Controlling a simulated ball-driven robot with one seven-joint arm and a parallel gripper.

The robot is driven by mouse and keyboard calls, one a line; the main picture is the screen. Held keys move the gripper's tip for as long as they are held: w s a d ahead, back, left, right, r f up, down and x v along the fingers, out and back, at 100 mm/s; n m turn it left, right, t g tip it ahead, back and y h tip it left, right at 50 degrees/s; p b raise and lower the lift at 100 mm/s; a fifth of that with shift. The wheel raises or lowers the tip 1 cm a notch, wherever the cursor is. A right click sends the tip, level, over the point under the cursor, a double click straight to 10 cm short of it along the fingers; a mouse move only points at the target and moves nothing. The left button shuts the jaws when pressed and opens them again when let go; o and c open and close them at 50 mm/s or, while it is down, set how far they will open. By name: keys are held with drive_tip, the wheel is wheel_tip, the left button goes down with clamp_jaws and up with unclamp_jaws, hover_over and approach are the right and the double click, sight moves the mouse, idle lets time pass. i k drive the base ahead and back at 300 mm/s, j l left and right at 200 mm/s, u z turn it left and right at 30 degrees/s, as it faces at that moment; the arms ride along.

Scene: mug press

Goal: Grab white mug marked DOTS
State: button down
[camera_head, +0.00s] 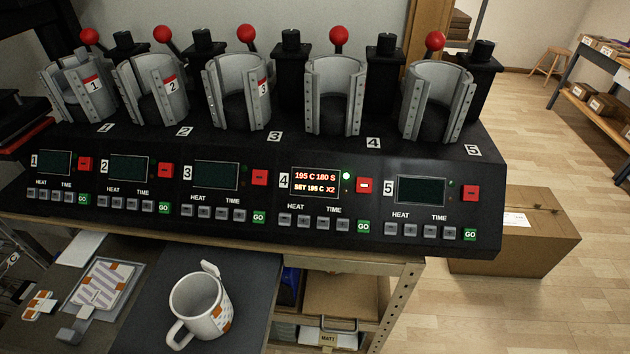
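A white mug (199,306) stands upright on a dark mat (258,277) at the bottom of the head view. Its open mouth faces up and its handle points to the lower left. An orange-brown and grey print shows on its right side, and a small white tab (210,269) sticks up at its far rim. No DOTS marking can be read on it. My gripper is not in view.
A black mug press (270,168) spans the bench behind the mug, with numbered grey clamps and red-knobbed levers. Only display 4 (316,181) is lit. A striped print sheet (104,284) lies left of the mug. Right of the mat are shelves; a cardboard box (525,235) stands on the floor.

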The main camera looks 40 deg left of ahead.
sight(194, 298)
drive_tip(key=u, duration=1.45)
drive_tip(key=k+l+u, duration=0.1)
drive_tip(key=u, duration=0.15)
